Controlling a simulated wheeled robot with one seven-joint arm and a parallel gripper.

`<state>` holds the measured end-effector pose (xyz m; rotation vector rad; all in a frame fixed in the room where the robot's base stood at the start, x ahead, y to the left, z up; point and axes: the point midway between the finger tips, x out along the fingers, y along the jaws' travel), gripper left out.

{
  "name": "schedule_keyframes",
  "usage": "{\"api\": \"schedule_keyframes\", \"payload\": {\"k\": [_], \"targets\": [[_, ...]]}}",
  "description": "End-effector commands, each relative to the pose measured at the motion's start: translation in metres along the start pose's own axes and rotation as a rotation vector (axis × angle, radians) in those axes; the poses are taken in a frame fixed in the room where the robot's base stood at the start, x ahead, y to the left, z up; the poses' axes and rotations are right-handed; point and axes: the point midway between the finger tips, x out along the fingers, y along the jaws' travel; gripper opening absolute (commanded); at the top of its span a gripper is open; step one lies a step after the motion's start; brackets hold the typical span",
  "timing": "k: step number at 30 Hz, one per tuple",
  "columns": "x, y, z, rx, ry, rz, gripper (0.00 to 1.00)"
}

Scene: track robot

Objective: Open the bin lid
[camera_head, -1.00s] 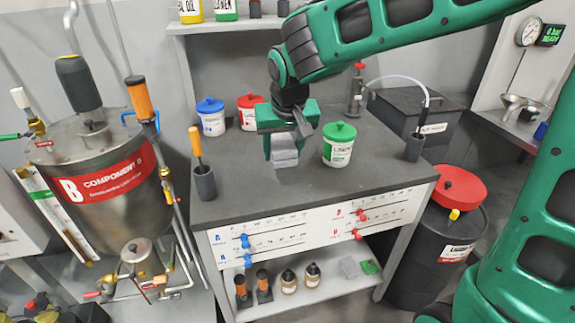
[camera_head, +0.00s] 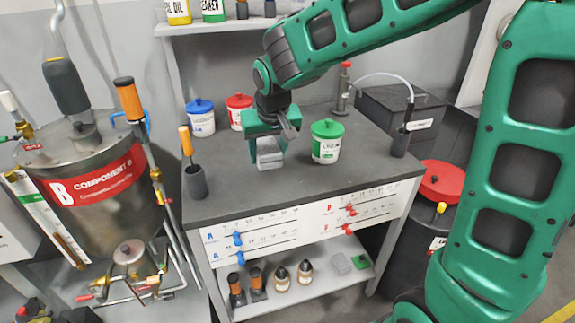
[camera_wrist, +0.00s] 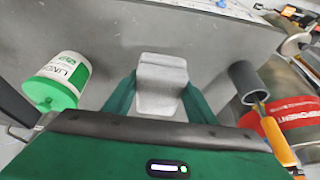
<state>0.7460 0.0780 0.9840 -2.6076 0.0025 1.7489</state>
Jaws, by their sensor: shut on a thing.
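My gripper (camera_head: 268,150) is above the grey workbench, left of the white pot with a green lid. It is shut on a grey block (camera_head: 269,158). In the wrist view the block (camera_wrist: 161,85) sits between the two green fingers. A black drum (camera_head: 400,240) with a red lid (camera_head: 443,182) stands right of the bench, partly hidden by my arm. I cannot tell which of these is the bin.
The bench (camera_head: 300,190) carries a green-lidded pot (camera_head: 327,145), blue-lidded (camera_head: 201,120) and red-lidded (camera_head: 239,108) pots, and a dark holder with an orange-handled tool (camera_head: 193,175). A steel tank (camera_head: 85,190) stands left.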

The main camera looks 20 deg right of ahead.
Motion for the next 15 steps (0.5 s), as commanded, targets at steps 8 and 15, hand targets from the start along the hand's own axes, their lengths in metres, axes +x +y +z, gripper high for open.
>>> {"api": "schedule_keyframes", "payload": {"k": [8,15], "targets": [[0.041,0.047,-0.012,0.003,-0.003,0.001,0.27],[0.057,0.066,-0.018,0.0,0.0,0.0,0.27]]}}
